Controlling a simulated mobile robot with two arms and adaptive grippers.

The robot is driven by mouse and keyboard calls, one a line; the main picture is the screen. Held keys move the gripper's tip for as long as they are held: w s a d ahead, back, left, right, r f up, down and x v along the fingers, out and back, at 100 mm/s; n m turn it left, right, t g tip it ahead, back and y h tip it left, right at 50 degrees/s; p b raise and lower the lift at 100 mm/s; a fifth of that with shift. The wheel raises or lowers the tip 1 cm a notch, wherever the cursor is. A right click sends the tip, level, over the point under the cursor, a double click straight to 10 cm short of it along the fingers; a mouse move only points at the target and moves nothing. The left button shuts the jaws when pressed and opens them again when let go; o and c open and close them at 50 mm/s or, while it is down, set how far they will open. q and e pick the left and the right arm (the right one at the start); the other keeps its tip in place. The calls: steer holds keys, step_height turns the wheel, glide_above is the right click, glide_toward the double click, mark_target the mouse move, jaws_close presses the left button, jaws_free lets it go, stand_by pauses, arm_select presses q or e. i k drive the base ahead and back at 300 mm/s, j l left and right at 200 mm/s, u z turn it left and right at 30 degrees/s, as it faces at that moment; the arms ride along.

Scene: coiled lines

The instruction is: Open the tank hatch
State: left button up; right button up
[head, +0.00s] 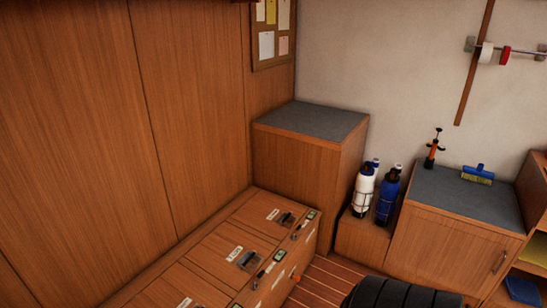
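A low wooden bench (188,262) runs along the left wall, with several hatches in its top. One hatch (222,264) carries a white label and a dark recessed latch (245,261). A hatch farther back (258,207) has a similar label and latch (285,219). Another label (185,302) shows at the bottom edge, where its hatch is partly cut off. The labels are too small to read, so I cannot tell which is the tank hatch. The hatches in view look shut. Neither of my grippers is in view.
A tall grey-topped cabinet (311,120) stands at the bench's far end. Bottles, white (363,190) and blue (387,197), stand right of it. A grey-topped cabinet (455,196) holds an orange-black pump (432,152) and a blue brush (478,174). Slatted floor (328,280) shows beside the bench.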

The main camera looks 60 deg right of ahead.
mark_target(275, 217)
steer(key=z, duration=1.7)
steer(key=i+l, duration=1.4)
steer(key=l, duration=0.25)
